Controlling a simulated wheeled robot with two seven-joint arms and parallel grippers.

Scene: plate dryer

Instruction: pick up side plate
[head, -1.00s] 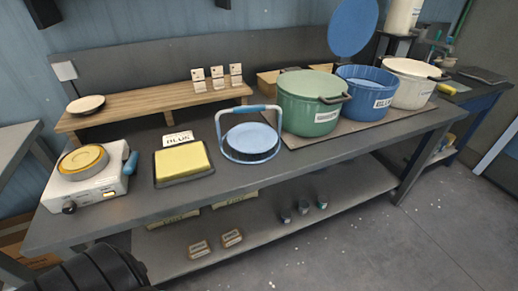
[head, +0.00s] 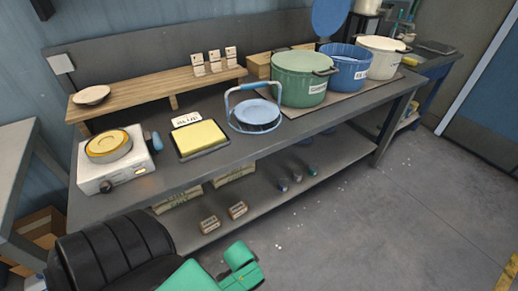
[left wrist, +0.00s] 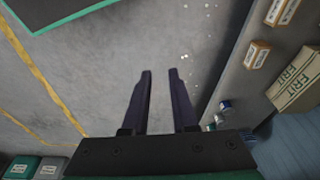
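A small cream plate (head: 92,95) lies on the left end of the wooden shelf at the back of the bench. A yellow round piece (head: 108,145), plate-like, sits on the white scale-like device (head: 115,170). A light blue disc (head: 258,112) lies inside a blue-handled ring stand (head: 236,118). Which one is the side plate is not labelled. My left gripper (left wrist: 160,72) is open and empty, with bare floor between its fingers in the left wrist view. It is away from all the plates. My right gripper is not in view.
A yellow pad (head: 202,138) in a dark tray lies mid-bench. Green (head: 303,80), blue (head: 345,70) and cream (head: 382,60) pots stand to the right. The wooden shelf (head: 150,90) carries small cards. The lower shelf (head: 300,185) holds small boxes. The floor in front is clear.

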